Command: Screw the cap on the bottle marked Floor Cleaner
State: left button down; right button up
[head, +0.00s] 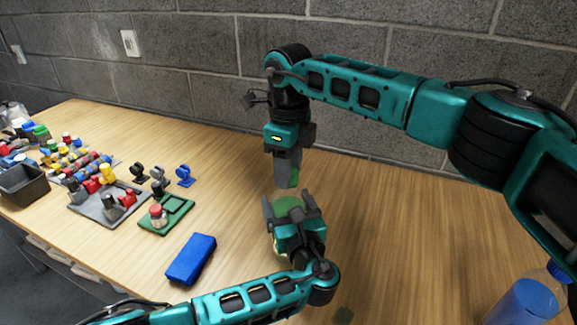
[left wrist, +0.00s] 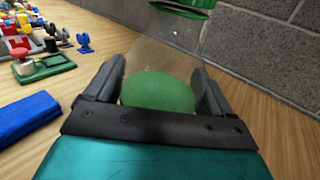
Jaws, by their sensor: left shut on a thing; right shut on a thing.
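A clear bottle with green liquid (head: 288,207) stands between the fingers of my left gripper (head: 290,203), which is shut on it. In the left wrist view its clear upper part and green liquid (left wrist: 158,92) show between the fingers. No marking on it can be read. My right gripper (head: 287,181) points down directly above the bottle and is shut on a green cap (head: 294,177). The cap (left wrist: 188,8) also shows at the top edge of the left wrist view, over the bottle's top. I cannot tell whether cap and neck touch.
A bottle with blue liquid (head: 528,302) stands at the front right. A blue block (head: 191,259) lies left of my left gripper. A green tray (head: 168,213), a grey tray (head: 92,208) and a dark bin (head: 22,185) are farther left. The table right of the grippers is largely clear.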

jog(key=m, duration=0.7)
jog(key=o, duration=1.2)
jog(key=shift+o, duration=0.2)
jog(key=shift+r, duration=0.1)
notch_tip(320, 180, up, 12)
pick_arm(q)
grip_release()
jog(key=v, duration=1.3)
jog(key=shift+p, duration=0.3)
pick_arm(e)
jog(key=shift+r, duration=0.2)
